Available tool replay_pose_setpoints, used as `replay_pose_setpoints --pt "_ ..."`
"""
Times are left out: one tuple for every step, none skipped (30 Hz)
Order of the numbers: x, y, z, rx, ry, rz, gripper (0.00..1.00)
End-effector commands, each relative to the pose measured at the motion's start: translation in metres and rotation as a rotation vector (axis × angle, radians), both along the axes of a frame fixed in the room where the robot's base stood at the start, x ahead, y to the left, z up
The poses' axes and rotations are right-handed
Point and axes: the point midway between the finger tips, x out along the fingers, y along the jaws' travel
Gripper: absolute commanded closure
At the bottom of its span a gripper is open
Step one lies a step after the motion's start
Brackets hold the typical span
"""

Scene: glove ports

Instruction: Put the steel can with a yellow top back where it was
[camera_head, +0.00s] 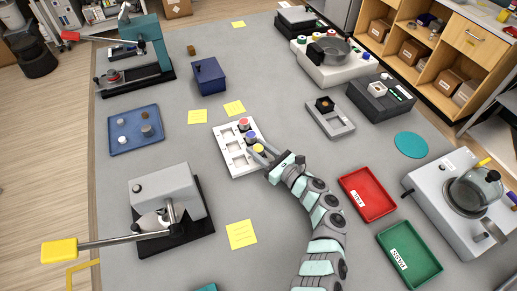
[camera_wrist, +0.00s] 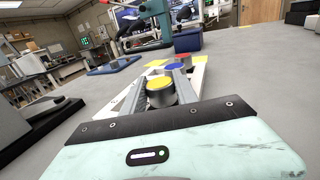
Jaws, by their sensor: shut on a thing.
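The steel can with a yellow top (camera_head: 258,149) is at the white rack (camera_head: 229,161) near the middle of the table. My gripper (camera_head: 263,153) reaches in from the lower right and is shut on this can. In the wrist view the can (camera_wrist: 160,90) stands upright between the two fingers. A blue-topped can (camera_head: 251,138) and a red-topped can (camera_head: 243,124) stand in a row just beyond it on the rack. The left column of the rack shows empty openings. I cannot tell whether the held can's base touches the rack.
A red FAIL tray (camera_head: 358,207) and a green PASS tray (camera_head: 401,270) lie to the right of my arm. A grey fixture (camera_head: 330,120) is at the upper right of the rack. A lever press (camera_head: 165,200) stands to the left. Yellow notes lie around on the grey table.

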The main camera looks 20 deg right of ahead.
Motion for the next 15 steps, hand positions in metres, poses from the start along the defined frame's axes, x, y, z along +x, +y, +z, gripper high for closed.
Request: replay_pose_setpoints --pt "0.0001 0.0003 -0.0019 0.000 -0.001 0.001 1.00" --pt "0.0001 0.0004 -0.0025 0.000 -0.001 0.001 1.00" --pt "0.0002 0.0004 -0.0031 0.000 -0.001 0.001 1.00" --pt "0.0001 0.0005 -0.0035 0.000 -0.001 0.001 1.00" --pt "0.0002 0.0005 -0.0039 0.000 -0.001 0.002 1.00" --pt "0.0001 0.0005 -0.0032 0.000 -0.001 0.001 0.63" --pt "0.0001 0.0005 -0.0026 0.001 -0.001 0.001 0.61" --pt "0.0002 0.0004 -0.0025 0.001 -0.001 0.001 0.58" --pt "0.0002 0.0004 -0.0025 0.001 -0.001 0.001 0.55" --pt "0.0002 0.0004 -0.0026 0.001 -0.001 0.001 0.53" --pt "0.0001 0.0003 -0.0027 0.001 0.000 0.001 0.50" --pt "0.0001 0.0003 -0.0026 0.001 0.000 0.001 0.47" --pt "0.0001 0.0003 -0.0026 0.001 0.000 0.001 0.44" --pt "0.0001 0.0003 -0.0026 0.001 0.000 0.001 0.43" --pt "0.0001 0.0001 -0.0028 0.001 0.000 0.000 0.43"
